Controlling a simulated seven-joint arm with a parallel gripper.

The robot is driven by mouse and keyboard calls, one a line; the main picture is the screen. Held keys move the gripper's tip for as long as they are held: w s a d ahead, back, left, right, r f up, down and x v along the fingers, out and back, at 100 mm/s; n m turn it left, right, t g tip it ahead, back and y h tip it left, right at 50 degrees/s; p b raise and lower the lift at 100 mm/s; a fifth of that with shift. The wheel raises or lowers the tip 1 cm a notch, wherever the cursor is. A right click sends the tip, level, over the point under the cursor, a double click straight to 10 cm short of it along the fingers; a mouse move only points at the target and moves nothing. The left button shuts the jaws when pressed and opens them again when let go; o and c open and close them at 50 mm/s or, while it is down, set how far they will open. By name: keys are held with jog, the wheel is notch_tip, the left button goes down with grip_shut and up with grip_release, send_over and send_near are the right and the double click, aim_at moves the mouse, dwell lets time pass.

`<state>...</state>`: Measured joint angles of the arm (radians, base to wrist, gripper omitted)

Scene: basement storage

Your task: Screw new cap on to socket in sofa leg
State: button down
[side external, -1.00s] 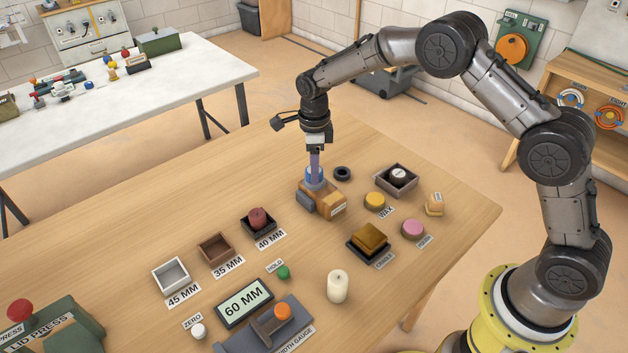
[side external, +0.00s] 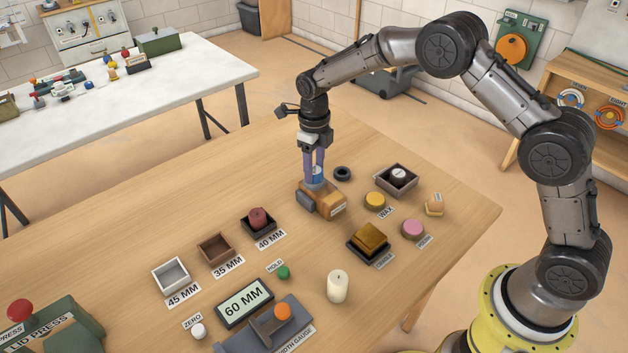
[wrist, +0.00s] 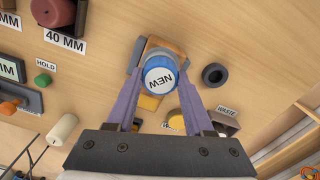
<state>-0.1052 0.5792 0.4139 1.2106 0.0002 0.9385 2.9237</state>
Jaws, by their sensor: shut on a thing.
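The new cap (wrist: 160,80) has a white top marked NEW and a blue rim. The two purple fingers of my gripper (wrist: 158,92) are shut on its sides. In the side view my gripper (side external: 315,172) points straight down over the wooden sofa leg block (side external: 328,203). The cap sits upright at the top of the block, in line with it. The socket and the cap's underside are hidden, so I cannot tell how deep the cap sits. A dark grey piece (side external: 305,201) is against the block's left side.
A black ring (side external: 342,173) lies right behind the block. Small boxes, including the 40 MM one (side external: 250,228), are front left.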

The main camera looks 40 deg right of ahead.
aim_at(314, 170)
jog(key=shift+m, duration=0.6)
jog(key=shift+c, duration=1)
grip_release()
jog(key=shift+r, duration=4.55)
